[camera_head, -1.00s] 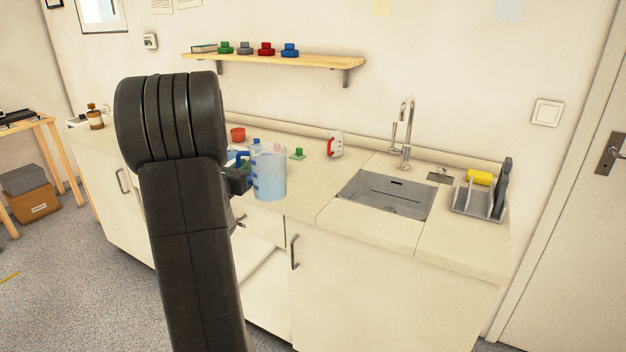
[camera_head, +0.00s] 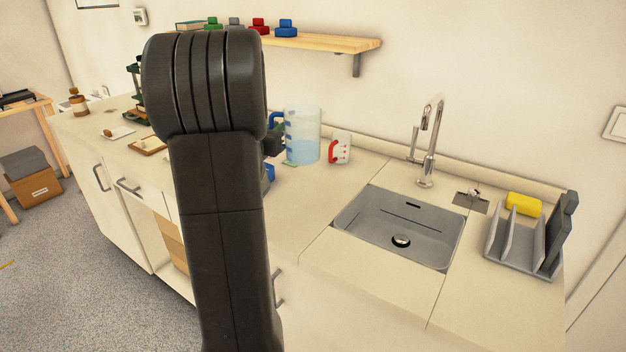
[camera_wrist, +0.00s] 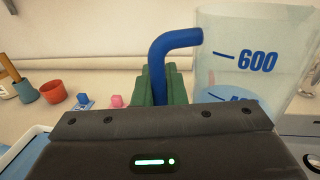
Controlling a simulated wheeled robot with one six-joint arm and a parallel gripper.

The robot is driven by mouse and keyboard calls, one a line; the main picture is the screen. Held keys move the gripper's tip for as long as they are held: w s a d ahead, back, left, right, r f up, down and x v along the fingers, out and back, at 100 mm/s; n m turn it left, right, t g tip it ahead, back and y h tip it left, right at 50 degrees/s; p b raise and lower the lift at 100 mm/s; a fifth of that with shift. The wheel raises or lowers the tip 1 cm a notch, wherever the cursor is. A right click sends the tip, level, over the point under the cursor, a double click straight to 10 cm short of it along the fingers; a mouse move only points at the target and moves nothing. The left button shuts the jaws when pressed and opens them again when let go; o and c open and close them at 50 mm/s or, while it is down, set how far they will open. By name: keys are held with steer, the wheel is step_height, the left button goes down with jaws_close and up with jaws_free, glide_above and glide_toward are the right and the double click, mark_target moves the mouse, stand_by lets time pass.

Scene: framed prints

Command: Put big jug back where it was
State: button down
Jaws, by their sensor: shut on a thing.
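The big jug (camera_head: 303,136) is clear with blue marks and a blue handle, and it holds some bluish liquid. It is upright over the counter, left of the white and red mug. My gripper (camera_head: 274,138) is shut on its handle, with the arm hiding part of the grip. In the wrist view the jug (camera_wrist: 253,60) stands at the right with a "600" mark, and its blue handle (camera_wrist: 172,45) runs down between the green finger pads of my gripper (camera_wrist: 159,85). I cannot tell whether its base touches the counter.
The white and red mug (camera_head: 340,149) stands close right of the jug. The sink (camera_head: 400,225), tap (camera_head: 428,140) and dish rack (camera_head: 530,235) lie further right. A shelf (camera_head: 335,42) hangs above. A red cup (camera_wrist: 53,91) and small blue and pink items stand left in the wrist view.

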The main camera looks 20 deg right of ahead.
step_height(320, 180, down, 10)
steer(key=shift+w+d+r+b, duration=0.1)
steer(key=shift+w+d+b, duration=0.05)
steer(key=shift+b, duration=0.45)
steer(key=shift+f, duration=0.2)
steer(key=c, duration=1.5)
jaws_free()
steer(key=shift+r, duration=0.2)
steer(key=v, duration=1.2)
steer(key=shift+f, duration=0.1)
